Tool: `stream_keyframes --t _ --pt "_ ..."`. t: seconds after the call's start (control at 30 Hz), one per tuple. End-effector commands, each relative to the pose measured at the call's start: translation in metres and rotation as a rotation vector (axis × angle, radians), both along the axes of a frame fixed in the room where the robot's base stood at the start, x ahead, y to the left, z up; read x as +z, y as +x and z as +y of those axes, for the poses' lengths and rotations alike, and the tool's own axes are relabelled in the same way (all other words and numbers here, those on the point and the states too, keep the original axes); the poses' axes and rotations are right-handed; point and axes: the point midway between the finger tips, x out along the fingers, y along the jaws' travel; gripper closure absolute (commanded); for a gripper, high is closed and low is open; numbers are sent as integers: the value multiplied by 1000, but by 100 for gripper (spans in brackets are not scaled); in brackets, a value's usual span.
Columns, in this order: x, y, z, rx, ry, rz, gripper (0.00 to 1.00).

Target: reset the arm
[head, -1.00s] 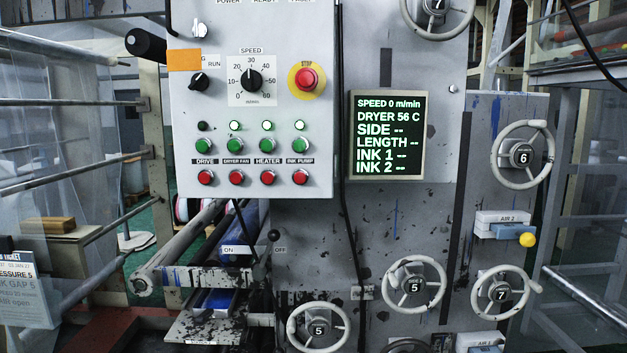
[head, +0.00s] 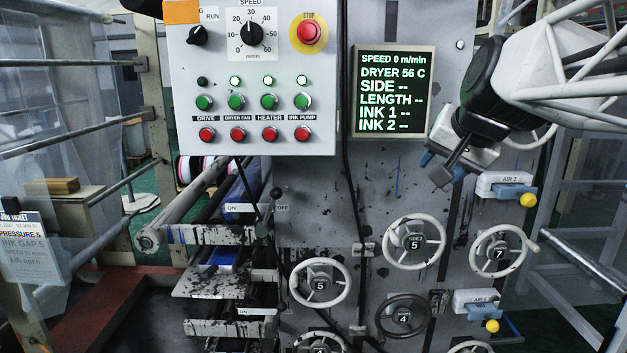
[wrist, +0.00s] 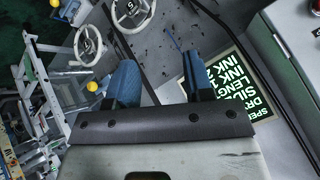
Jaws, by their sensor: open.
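My gripper (head: 442,167) is in the upper right of the head view, in front of the grey machine front. It hangs just right of and below the display (head: 430,92). In the wrist view its two blue fingers (wrist: 160,80) stand apart with nothing between them. The wrist view is turned, with the display to the right of the fingers and handwheels at the upper left.
The control panel (head: 255,135) has a red stop button (head: 309,32), green and red buttons, and three lit lamps. Several handwheels, such as wheel 5 (head: 415,243) and wheel 7 (head: 503,251), stick out below. An AIR 2 valve (head: 503,184) with a yellow knob is close to my gripper.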

Motion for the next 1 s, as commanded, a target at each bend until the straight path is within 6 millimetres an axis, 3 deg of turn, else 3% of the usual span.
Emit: stream_keyframes --t 0.03,0.3,0.5,0.7,1.0 --pt "-24 -16 6 31 -28 38 53" --pt "-139 -103 25 197 -188 236 53" --pt "-208 -161 29 306 -286 357 53" --pt "-241 -192 29 365 -339 419 53" --pt "-247 -197 28 375 -347 430 53"
